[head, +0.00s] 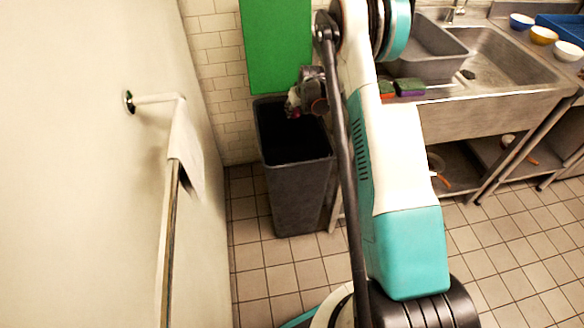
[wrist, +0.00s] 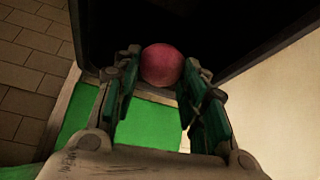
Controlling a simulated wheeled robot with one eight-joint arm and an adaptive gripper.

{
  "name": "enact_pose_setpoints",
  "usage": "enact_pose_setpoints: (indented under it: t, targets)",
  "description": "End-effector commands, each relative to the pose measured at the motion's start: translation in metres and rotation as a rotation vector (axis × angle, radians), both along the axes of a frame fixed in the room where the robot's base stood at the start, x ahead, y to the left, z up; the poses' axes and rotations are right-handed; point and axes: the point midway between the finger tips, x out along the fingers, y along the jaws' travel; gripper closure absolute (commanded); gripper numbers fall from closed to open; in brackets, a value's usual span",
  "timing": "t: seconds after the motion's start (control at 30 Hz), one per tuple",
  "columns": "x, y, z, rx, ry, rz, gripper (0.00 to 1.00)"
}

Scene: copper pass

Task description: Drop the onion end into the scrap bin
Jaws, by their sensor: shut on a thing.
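The onion end (wrist: 161,65) is a round, reddish-pink piece between my fingertips in the wrist view. My gripper (wrist: 160,72) is shut on it. In the head view my gripper (head: 294,104) is over the back part of the scrap bin's mouth, and the onion end shows there as a small dark red spot (head: 294,113). The scrap bin (head: 295,190) is a tall, dark grey, open-topped bin standing on the tiled floor. Its inside is dark, so its contents cannot be told. In the wrist view the bin's dark opening lies beyond the onion end.
A green panel (head: 277,45) is on the tiled wall behind the bin. A white wall with a rail and a hanging cloth (head: 184,145) is at the left. A steel sink counter (head: 490,110) with sponges (head: 409,87) and bowls (head: 544,35) stands at the right.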

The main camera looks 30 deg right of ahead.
Motion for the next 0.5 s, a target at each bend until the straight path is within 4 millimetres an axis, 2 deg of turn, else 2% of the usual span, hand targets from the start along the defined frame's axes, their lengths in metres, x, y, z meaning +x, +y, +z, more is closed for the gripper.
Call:
enact_pose_setpoints:
  t: [0.5]
  targets:
    - [0.000,0.000,-0.051,0.000,0.000,0.000,0.77]
